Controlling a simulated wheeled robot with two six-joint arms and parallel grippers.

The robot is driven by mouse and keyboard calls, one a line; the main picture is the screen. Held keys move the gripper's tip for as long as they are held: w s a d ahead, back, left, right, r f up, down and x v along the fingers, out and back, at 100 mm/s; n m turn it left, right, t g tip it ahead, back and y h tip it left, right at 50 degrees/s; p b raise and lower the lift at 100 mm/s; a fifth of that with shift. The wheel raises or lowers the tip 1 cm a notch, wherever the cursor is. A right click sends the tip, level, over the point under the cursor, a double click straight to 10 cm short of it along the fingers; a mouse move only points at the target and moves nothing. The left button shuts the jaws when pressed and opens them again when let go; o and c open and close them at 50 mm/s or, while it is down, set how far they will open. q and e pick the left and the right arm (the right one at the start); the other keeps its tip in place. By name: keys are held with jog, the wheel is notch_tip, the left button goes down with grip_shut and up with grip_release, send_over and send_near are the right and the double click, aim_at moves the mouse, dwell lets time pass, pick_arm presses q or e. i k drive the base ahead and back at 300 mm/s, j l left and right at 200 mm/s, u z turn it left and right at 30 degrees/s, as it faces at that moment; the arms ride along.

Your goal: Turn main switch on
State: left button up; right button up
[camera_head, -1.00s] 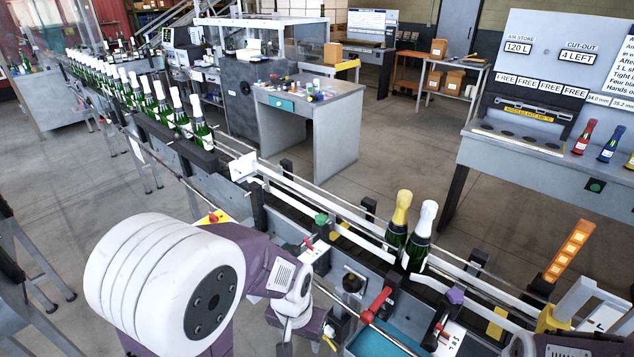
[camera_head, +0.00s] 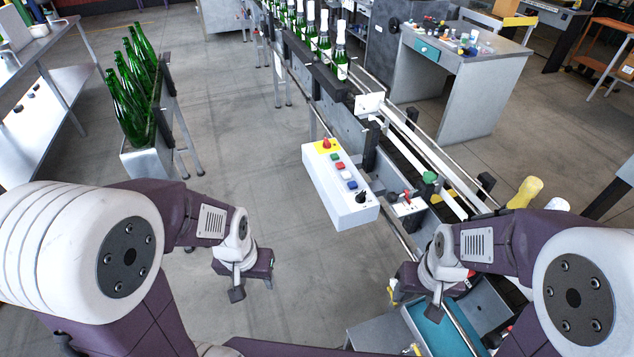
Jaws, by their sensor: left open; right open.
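A white control box (camera_head: 340,190) stands near the middle of the head view, beside the conveyor. On its top are a red mushroom button on a yellow plate (camera_head: 326,145), a row of small coloured buttons (camera_head: 344,170), and a black rotary knob (camera_head: 361,197) at the near end. The knob's exact setting is too small to read. My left gripper (camera_head: 252,287) is open and empty, to the left of the box and nearer to me. My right gripper (camera_head: 416,301) is open, below and right of the box, over the near conveyor edge. Neither touches the box.
The conveyor (camera_head: 410,150) runs diagonally on the right, with green bottles (camera_head: 325,48) queued at its far end. A rack of empty green bottles (camera_head: 140,95) stands at left. A grey desk (camera_head: 460,90) is at the back right. Open floor (camera_head: 240,130) lies left of the box.

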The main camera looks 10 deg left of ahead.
aim_at(326, 145)
jog(key=i+j+z, duration=0.2)
jog(key=i+j, duration=0.2)
jog(key=j, duration=0.2)
jog(key=i+j, duration=0.15)
jog(key=j, duration=0.15)
jog(key=i+j+z, duration=0.25)
jog(key=j, duration=0.4)
jog(key=i+j+z, duration=0.1)
jog(key=j, duration=0.25)
jog(key=i+j+z, duration=0.1)
jog(key=i+j, duration=0.25)
jog(key=j, duration=0.4)
jog(key=i+j+z, duration=0.4)
jog(key=i+j, duration=0.55)
